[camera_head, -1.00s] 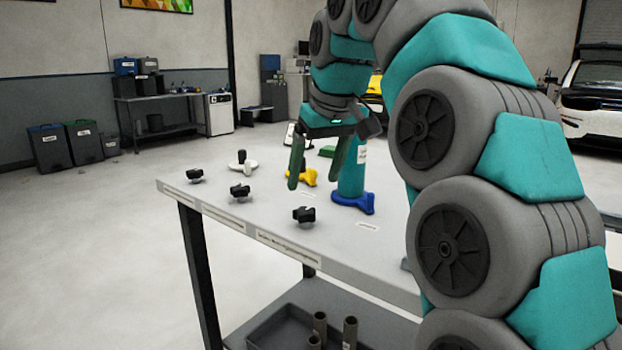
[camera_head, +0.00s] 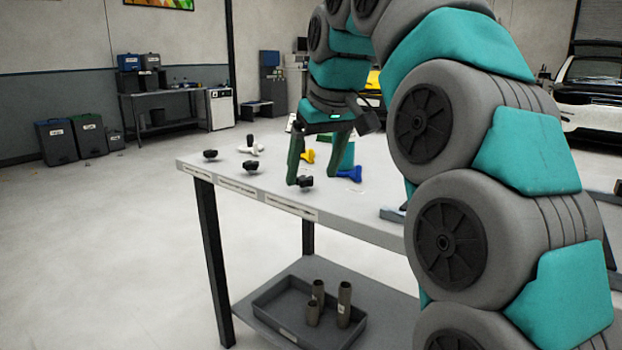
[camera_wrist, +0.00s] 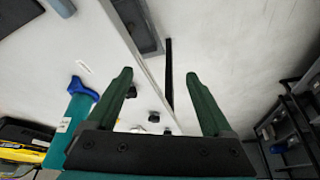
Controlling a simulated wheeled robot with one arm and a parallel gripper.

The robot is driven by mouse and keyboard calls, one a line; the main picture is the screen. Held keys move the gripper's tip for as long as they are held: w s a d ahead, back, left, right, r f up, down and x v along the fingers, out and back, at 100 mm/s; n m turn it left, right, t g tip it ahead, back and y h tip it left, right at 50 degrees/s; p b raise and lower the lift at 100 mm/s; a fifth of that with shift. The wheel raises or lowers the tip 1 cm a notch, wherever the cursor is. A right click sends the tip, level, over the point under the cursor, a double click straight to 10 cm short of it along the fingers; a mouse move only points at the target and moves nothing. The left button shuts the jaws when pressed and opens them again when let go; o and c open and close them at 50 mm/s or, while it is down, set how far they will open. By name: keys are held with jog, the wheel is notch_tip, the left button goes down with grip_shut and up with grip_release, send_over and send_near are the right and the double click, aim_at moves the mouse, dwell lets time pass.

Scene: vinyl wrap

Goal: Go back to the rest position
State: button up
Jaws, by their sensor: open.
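My gripper (camera_head: 312,163) has dark green fingers spread apart with nothing between them. In the wrist view my gripper (camera_wrist: 163,95) also shows open and empty. One black knob (camera_head: 305,183) shows just below the fingers. Two more black knobs, the middle one (camera_head: 251,167) and the far one (camera_head: 210,155), stand along the table's left edge. A blue-footed tool (camera_head: 349,174) with a teal body stands behind the right finger.
A yellow piece (camera_head: 308,156) and a white piece (camera_head: 251,149) stand farther back on the table. A dark tray (camera_head: 268,318) with several grey cylinders (camera_head: 344,304) sits on the lower shelf. Bins (camera_head: 58,142) and a workbench (camera_head: 158,94) stand by the wall. The left floor is clear.

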jog(key=s+d+f+m+g, duration=0.2)
jog(key=s+d+f, duration=0.2)
jog(key=s+f, duration=0.7)
jog(key=s+d+f+m+g+h, duration=0.1)
jog(key=s+d+f, duration=0.4)
jog(key=s+f, duration=0.6)
jog(key=s+d+f+m+g+h, duration=0.1)
jog(key=s+d+f, duration=0.4)
jog(key=s+f, duration=0.6)
jog(key=shift+s+d+f+m+g, duration=0.15)
jog(key=shift+s+d+m+g, duration=0.2)
jog(key=shift+m+g, duration=0.5)
jog(key=shift+a, duration=0.1)
